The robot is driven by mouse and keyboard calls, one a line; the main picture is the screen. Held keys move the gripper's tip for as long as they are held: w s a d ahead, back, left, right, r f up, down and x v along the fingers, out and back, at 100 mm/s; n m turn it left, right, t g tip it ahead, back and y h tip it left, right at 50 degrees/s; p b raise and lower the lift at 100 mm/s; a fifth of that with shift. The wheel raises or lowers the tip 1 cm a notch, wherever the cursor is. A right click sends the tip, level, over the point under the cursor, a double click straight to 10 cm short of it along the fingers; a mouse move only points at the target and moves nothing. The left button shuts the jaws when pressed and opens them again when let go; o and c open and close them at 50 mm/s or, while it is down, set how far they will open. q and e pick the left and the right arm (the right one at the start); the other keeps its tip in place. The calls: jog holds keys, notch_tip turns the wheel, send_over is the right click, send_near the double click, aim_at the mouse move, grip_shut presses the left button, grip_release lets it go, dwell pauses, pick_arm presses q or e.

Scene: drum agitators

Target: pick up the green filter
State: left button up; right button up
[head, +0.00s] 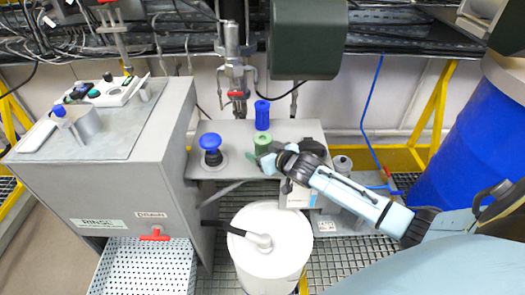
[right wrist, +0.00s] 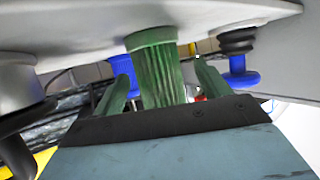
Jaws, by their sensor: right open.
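The green filter (head: 262,142), a ribbed cylinder with a wider rim, stands on the grey shelf beside the white drum; it also shows in the right wrist view (right wrist: 163,70), where the picture is upside down. My right gripper (head: 262,157) is at the filter, reaching in from the right. In the wrist view its two green fingers (right wrist: 163,88) are open, one on each side of the filter, with gaps visible. How deep the filter sits between them is hard to tell. My left gripper is not in view.
A blue cylinder (head: 262,115) stands just behind the filter. A blue-topped black knob (head: 211,148) is to its left. A white drum (head: 269,265) stands in front, a grey cabinet (head: 120,180) at left, and a blue barrel (head: 465,145) at right. A dark box (head: 307,38) hangs above.

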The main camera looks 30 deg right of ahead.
jog(key=shift+w+f, duration=0.15)
jog(key=shift+w, duration=0.2)
jog(key=c, duration=1)
